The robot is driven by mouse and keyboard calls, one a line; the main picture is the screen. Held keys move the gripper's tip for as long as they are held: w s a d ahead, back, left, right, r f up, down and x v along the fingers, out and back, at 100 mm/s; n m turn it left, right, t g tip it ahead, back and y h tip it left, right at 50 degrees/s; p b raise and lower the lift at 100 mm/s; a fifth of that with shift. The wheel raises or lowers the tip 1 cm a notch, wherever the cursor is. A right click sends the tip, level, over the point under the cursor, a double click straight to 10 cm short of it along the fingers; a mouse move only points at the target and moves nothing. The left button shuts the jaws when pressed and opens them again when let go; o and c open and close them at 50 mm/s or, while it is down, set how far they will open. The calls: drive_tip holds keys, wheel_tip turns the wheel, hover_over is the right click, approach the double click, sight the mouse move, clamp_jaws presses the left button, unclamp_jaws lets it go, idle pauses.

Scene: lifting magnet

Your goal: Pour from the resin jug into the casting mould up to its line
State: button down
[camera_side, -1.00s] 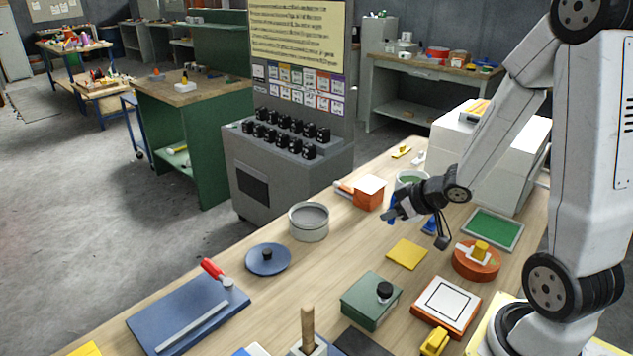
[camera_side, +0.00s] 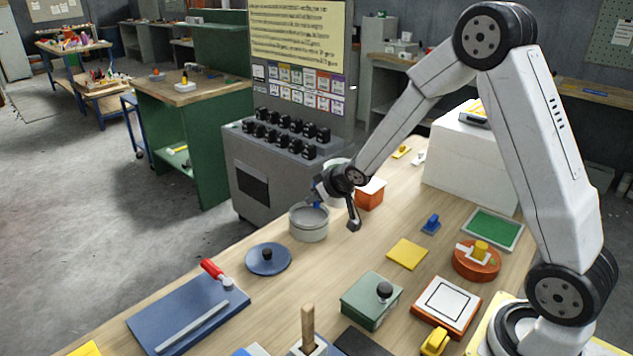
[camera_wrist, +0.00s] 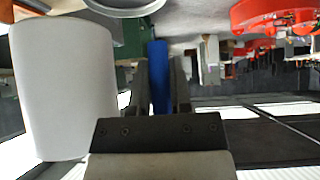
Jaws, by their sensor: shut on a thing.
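The resin jug (camera_side: 338,165) is a pale cylinder, partly hidden behind my gripper in the side view. In the wrist view the jug (camera_wrist: 62,90) fills the left side. Its blue handle (camera_wrist: 160,75) is between my fingers. My gripper (camera_side: 319,188) is shut on the handle and holds the jug just behind and above the casting mould. The mould (camera_side: 309,228) looks to be the round grey open vessel on the bench. I cannot see its line or its fill level. I cannot tell whether the jug is tilted, and its contents are hidden.
An orange box with a white top (camera_side: 370,195) stands close to the right of my gripper. A blue round lid (camera_side: 267,259) lies left of the mould. A yellow pad (camera_side: 407,253) and a green box (camera_side: 371,302) are nearer. A large white block (camera_side: 470,165) stands at right.

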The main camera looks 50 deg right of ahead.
drive_tip(key=w+a+f, duration=0.2)
drive_tip(key=w+a, duration=0.5)
drive_tip(key=a, duration=0.4)
drive_tip(key=shift+f, duration=1.5)
drive_tip(key=shift+a+r+m+y, duration=0.2)
drive_tip(key=shift+r+m+y, duration=0.05)
drive_tip(key=shift+r+y, duration=0.55)
drive_tip(key=shift+a+r+m+y, duration=0.2)
drive_tip(key=shift+r+m+y, duration=0.05)
drive_tip(key=shift+r+y, duration=0.55)
idle(0.7)
drive_tip(key=shift+f+y, duration=0.3)
idle(0.4)
drive_tip(key=shift+f+m+y, duration=0.25)
drive_tip(key=shift+m+y, duration=0.05)
drive_tip(key=shift+m, duration=0.1)
